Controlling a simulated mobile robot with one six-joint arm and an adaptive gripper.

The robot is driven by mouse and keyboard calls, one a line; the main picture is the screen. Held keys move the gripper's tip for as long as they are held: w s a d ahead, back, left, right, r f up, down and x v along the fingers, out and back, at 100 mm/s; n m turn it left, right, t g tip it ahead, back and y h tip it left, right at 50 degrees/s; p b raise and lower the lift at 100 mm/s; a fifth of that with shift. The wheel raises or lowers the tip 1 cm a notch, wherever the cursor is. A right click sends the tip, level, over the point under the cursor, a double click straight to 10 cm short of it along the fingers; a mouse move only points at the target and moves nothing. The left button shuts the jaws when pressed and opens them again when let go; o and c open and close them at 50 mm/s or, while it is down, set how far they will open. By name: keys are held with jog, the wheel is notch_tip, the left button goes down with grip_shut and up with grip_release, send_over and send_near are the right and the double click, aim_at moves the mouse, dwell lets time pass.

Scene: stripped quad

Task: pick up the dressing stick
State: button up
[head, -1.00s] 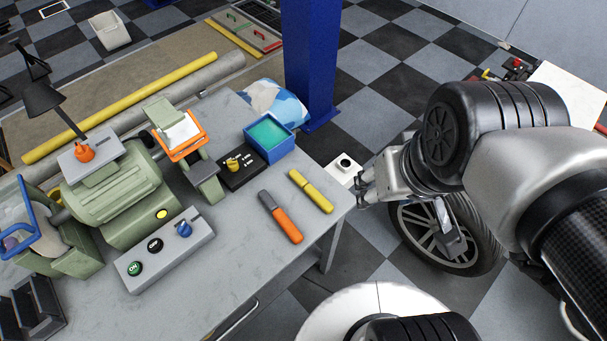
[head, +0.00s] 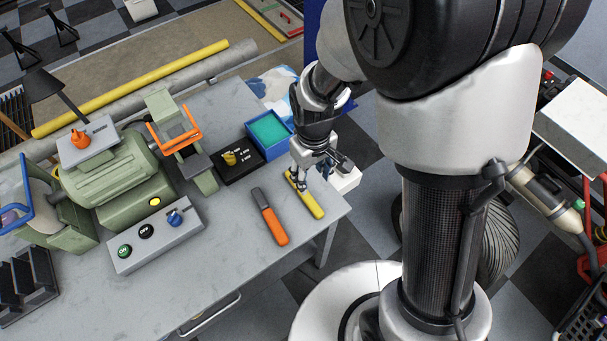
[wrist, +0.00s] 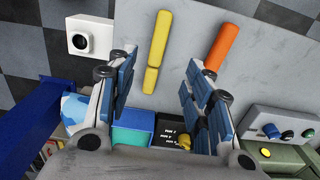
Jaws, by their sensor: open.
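A yellow stick (head: 312,204) with a band near one end lies on the grey workbench (head: 330,215) near its right edge. An orange-handled tool with a dark grey end (head: 272,226) lies to its left. The frames do not label which is the dressing stick. My gripper (head: 297,181) is over the far end of the yellow stick and partly hides it. In the wrist view, my open gripper (wrist: 160,68) has the yellow stick (wrist: 157,45) between its spread fingers, with gaps on both sides. The orange tool (wrist: 220,48) is outside the right finger, which hides part of it.
A blue box with a teal inside (head: 269,134) and a black panel with a yellow knob (head: 231,161) stand just behind the gripper. A grey switch box (head: 156,237) and green grinder (head: 115,175) are to the left. The bench front is clear.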

jog(key=b, duration=0.3)
send_over(309, 199)
jog(key=f, duration=0.8)
jog(key=shift+s+d+f, duration=0.2)
jog(key=shift+s+f, duration=0.05)
jog(key=shift+s, duration=0.05)
jog(key=shift+w+a+f+b, duration=0.15)
jog(key=shift+f+b, duration=0.4)
jog(key=shift+f, duration=0.9)
jog(key=shift+w+f+b, duration=0.1)
jog(key=shift+f+b, duration=0.45)
jog(key=shift+f, duration=0.9)
jog(key=shift+r, duration=0.1)
jog(key=shift+c, duration=0.2)
grip_shut()
